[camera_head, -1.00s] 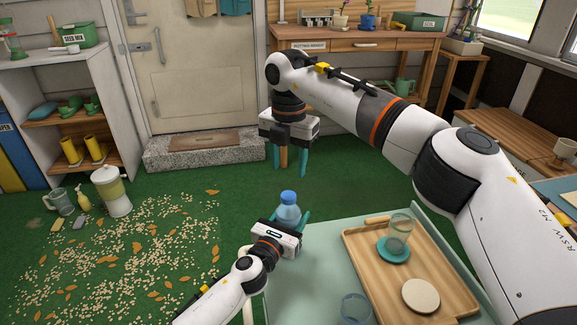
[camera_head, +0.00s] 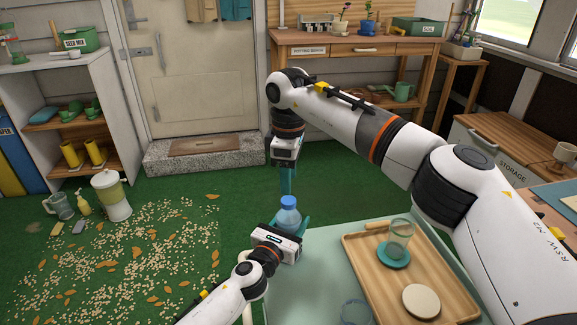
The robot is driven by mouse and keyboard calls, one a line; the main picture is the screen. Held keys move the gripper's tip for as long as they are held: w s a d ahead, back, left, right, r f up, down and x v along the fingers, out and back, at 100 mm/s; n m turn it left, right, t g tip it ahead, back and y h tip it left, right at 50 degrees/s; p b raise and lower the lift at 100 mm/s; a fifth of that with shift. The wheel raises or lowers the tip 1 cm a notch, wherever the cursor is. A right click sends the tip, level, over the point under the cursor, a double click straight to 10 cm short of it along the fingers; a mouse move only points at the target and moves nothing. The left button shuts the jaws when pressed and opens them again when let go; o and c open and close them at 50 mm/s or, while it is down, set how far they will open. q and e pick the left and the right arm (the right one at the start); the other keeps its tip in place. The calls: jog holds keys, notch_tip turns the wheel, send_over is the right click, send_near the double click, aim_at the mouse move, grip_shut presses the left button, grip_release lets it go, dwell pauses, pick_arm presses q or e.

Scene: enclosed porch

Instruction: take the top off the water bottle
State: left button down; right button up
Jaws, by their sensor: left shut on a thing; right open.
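The water bottle (camera_head: 289,217) is clear light blue with a blue cap (camera_head: 288,201). My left gripper (camera_head: 292,222) is shut on the bottle's body from the near side. My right gripper (camera_head: 287,180) points straight down above the cap and is open. It is seen edge-on, with one finger hiding the other, and its tips are just above or behind the cap; I cannot tell whether they touch it.
A wooden tray (camera_head: 352,257) on the green table (camera_head: 300,292) holds a glass (camera_head: 400,238) on a teal coaster and a pale round disc (camera_head: 421,300). Another glass (camera_head: 356,311) stands left of the tray. Spilled seed and leaves (camera_head: 130,250) cover the floor at left.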

aim_at(289, 200)
notch_tip(289, 200, down, 6)
jog(key=shift+r, duration=0.1)
jog(key=shift+c, duration=0.3)
jog(key=c, duration=1)
